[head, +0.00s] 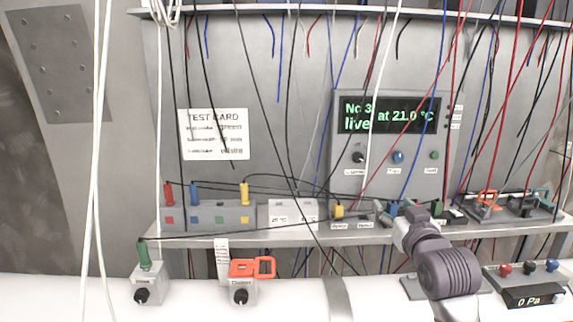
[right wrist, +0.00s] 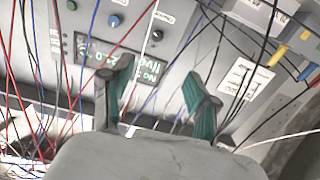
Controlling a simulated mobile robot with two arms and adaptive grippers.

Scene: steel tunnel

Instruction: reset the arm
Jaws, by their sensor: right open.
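My right arm (head: 445,270) rises from the lower right in the head view, in front of the shelf. Its gripper (head: 415,210) is partly lost among the small parts on the shelf there. In the right wrist view the right gripper (right wrist: 158,82) is open, with its two teal-padded fingers well apart and nothing held between them. Beyond the fingers are the display panel and hanging wires. My left gripper is in neither view.
The panel (head: 390,135) reads "No 3 live at 21.0 °C". A test card (head: 213,134) hangs left of it. Colored plugs stand in a socket block (head: 208,218) on the shelf (head: 240,240). Many hanging wires cross the space. A pressure box (head: 533,296) reads "0 Pa".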

